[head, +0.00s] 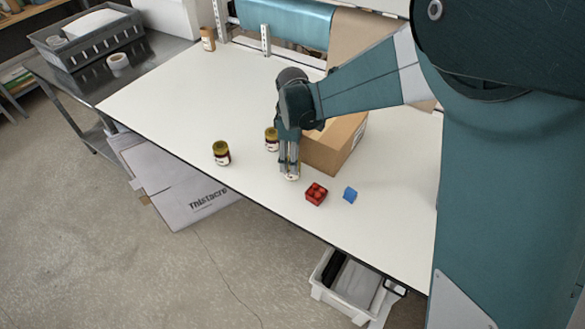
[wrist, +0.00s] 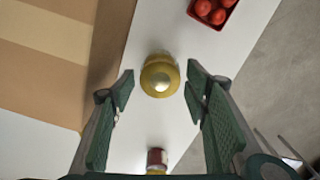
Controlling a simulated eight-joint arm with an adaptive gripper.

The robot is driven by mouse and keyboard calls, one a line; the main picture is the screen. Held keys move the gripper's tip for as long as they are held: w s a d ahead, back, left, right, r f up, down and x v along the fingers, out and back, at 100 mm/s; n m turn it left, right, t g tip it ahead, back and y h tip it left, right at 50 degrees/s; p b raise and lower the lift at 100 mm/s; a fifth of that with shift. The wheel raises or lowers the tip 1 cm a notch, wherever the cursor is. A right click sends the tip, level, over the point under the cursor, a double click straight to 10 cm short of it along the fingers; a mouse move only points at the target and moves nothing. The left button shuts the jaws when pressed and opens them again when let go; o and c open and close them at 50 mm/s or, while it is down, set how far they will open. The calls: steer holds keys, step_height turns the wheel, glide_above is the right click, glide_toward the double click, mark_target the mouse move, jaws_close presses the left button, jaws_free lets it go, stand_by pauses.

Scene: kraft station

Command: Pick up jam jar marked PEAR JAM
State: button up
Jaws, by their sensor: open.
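My gripper (head: 288,165) points down over the table beside the cardboard box, with its fingers apart. In the wrist view, a jar with a gold lid (wrist: 160,76) stands upright between and slightly ahead of the open fingertips, and I see no finger touching it. In the head view the fingers mostly hide this jar. Two more jars with gold lids, dark contents and pale labels stand on the table: one (head: 271,139) just left of my gripper and one (head: 221,153) further left. Another jar (wrist: 156,158) shows at the bottom of the wrist view. No label is readable, so I cannot tell which is PEAR JAM.
The open cardboard box (head: 335,148) stands close to the right of my gripper. A red tray of red round items (head: 316,193) and a blue block (head: 350,194) lie near the front edge. A brown container (head: 207,39) stands at the back. The table's left part is clear.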

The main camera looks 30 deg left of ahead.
steer(key=shift+d+f+p, duration=0.1)
steer(key=shift+f+p, duration=0.2)
steer(key=shift+f, duration=2.3)
steer(key=shift+c, duration=0.6)
steer(key=c, duration=0.7)
